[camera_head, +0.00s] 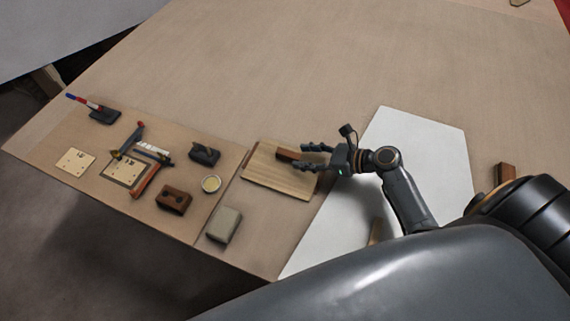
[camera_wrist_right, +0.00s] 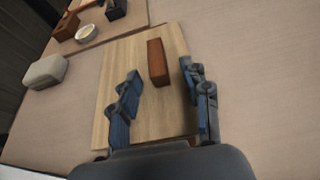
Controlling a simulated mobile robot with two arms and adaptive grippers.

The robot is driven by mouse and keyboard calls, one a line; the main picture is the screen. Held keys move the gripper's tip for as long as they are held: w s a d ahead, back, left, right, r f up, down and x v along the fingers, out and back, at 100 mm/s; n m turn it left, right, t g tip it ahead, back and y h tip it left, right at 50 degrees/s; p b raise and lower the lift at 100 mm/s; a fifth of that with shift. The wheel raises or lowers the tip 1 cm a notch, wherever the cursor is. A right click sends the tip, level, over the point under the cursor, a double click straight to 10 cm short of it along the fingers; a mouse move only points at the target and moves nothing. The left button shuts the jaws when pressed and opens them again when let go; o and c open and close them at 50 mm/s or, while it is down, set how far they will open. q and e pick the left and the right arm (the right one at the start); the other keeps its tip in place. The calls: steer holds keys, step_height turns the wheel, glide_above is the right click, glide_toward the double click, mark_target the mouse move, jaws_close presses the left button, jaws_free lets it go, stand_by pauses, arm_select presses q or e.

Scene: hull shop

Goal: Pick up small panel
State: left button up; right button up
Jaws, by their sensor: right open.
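A small pale panel with dark marks (camera_head: 75,161) lies flat at the left end of the table in the head view. My right gripper (camera_head: 308,156) is open and empty over a light wooden board (camera_head: 270,184). A reddish-brown block (camera_head: 287,155) lies on that board. In the right wrist view, the open fingers (camera_wrist_right: 160,75) point toward the brown block (camera_wrist_right: 157,60), with the board (camera_wrist_right: 115,75) beneath. I cannot tell whether the fingers touch the board. My left gripper is not in view.
Near the tools are a brown block with holes (camera_head: 173,199), a round dish (camera_head: 211,184), a grey-beige block (camera_head: 224,224) and a dark tool (camera_head: 204,154). A white sheet (camera_head: 410,130) lies right of the board. The table's far part is clear.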

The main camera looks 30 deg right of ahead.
mark_target(293, 154)
steer(key=x, duration=0.4)
steer(key=shift+a+r, duration=0.15)
steer(key=shift+s, duration=0.1)
jaws_close()
steer(key=shift+r, duration=0.2)
steer(key=shift+r, duration=0.3)
step_height(293, 154, up, 3)
steer(key=shift+f, duration=0.15)
steer(key=s+a+r, duration=0.1)
steer(key=s+r, duration=0.3)
steer(key=s, duration=0.3)
steer(key=s+a+r+p, duration=0.1)
steer(key=s+r, duration=0.4)
steer(key=s, duration=0.2)
steer(key=shift+r, duration=0.25)
